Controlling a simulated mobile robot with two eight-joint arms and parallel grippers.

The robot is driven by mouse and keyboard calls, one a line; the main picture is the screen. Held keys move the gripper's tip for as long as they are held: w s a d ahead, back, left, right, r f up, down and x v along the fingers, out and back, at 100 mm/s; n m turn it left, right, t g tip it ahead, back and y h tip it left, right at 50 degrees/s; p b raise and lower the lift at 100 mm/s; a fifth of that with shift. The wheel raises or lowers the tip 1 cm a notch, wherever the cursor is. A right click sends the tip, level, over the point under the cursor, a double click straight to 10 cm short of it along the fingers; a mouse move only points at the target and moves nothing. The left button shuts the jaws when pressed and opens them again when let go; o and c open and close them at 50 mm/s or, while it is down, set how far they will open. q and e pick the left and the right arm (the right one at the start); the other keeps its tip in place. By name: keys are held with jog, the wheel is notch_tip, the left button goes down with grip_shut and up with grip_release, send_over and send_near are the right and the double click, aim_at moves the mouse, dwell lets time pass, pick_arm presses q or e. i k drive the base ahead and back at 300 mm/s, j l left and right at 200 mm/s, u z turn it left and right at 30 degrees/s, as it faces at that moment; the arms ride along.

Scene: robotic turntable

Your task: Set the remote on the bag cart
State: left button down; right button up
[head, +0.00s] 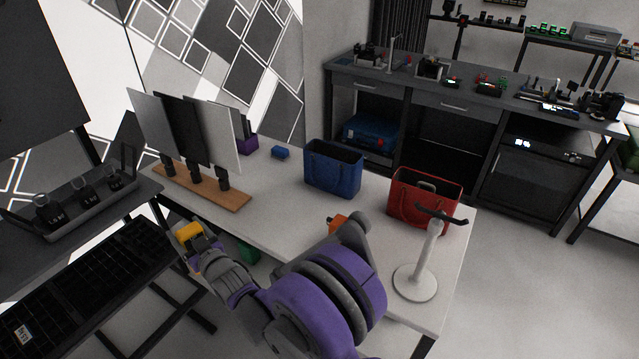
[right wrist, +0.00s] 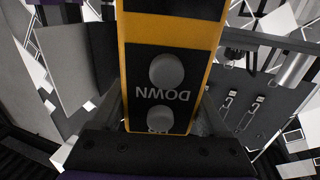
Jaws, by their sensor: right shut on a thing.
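The remote (head: 189,231) is yellow with a black face. In the right wrist view the remote (right wrist: 170,28) fills the middle, showing round grey buttons and the upside-down word DOWN. My right gripper (head: 194,243) is shut on it, beside the near left edge of the white table and apart from its top. This white-topped table (head: 278,212) carries a blue bag (head: 334,170) and a red bag (head: 424,200), so it appears to be the bag cart. My left gripper is not in view.
Panels on a wooden base (head: 207,190) stand at the table's left end. A white stand (head: 415,282) is at its right end. A dark rack (head: 90,275) is at left. The table's middle is partly clear.

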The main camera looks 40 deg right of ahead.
aim_at(290, 220)
jog(key=i+z, duration=0.2)
jog(key=z, duration=0.2)
jog(key=i+j+z, duration=0.2)
jog(key=z, duration=0.15)
jog(key=i+j+z, duration=0.15)
jog(key=z, duration=0.25)
jog(key=i+j+z, duration=0.4)
jog(key=j+z, duration=0.15)
jog(key=i+j+z, duration=0.15)
jog(key=j+z, duration=0.15)
jog(key=j, duration=0.1)
